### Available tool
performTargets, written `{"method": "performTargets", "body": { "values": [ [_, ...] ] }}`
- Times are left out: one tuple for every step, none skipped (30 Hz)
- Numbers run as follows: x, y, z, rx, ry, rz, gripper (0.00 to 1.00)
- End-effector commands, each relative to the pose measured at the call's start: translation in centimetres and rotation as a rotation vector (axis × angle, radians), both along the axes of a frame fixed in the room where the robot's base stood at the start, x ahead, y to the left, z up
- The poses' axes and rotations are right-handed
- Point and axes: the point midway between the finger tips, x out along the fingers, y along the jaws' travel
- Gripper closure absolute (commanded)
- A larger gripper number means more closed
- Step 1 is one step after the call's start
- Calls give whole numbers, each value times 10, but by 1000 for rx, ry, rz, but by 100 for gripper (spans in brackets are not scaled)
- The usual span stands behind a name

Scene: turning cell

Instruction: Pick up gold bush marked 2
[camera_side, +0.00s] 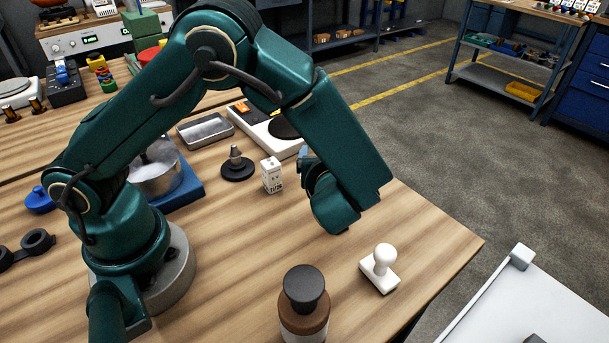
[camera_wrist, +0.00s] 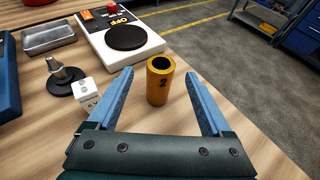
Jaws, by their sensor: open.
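The gold bush (camera_wrist: 160,82) marked 2 stands upright on the wooden table in the wrist view, its round bore open at the top. My gripper (camera_wrist: 165,85) is open, with one blue finger to the left of the bush and one to the right. The bush is near the fingertips, with a gap on each side. In the side view my gripper (camera_side: 308,160) is mostly hidden behind my own wrist, and the bush cannot be seen there.
Behind is a white device with a black disc (camera_wrist: 124,36). A white stamp (camera_side: 380,268) and brown bottle (camera_side: 304,305) stand at the front. Table around the bush is clear.

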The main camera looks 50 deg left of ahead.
Motion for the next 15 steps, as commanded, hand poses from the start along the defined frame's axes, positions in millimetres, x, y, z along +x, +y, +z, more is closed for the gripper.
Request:
{"method": "performTargets", "body": {
  "values": [
    [0,0,-3,4,5,-7,17],
    [2,1,-3,3,4,-8,17],
    [4,4,-4,3,4,-6,17],
    [6,6,-6,3,4,-6,17],
    [8,10,-7,2,3,-5,17],
    [11,14,-10,1,3,-4,17],
    [14,17,-11,1,3,-4,17],
    [16,20,-13,1,3,-3,17],
    [19,23,-15,1,2,-5,17],
    [21,25,-16,0,3,-5,17],
    [23,27,-17,-1,2,-5,17],
    [25,30,-18,0,2,-6,17],
    [26,31,-19,0,2,-7,17],
    [27,32,-19,-1,2,-7,17],
    [28,33,-20,-1,1,-8,17]
  ]
}}
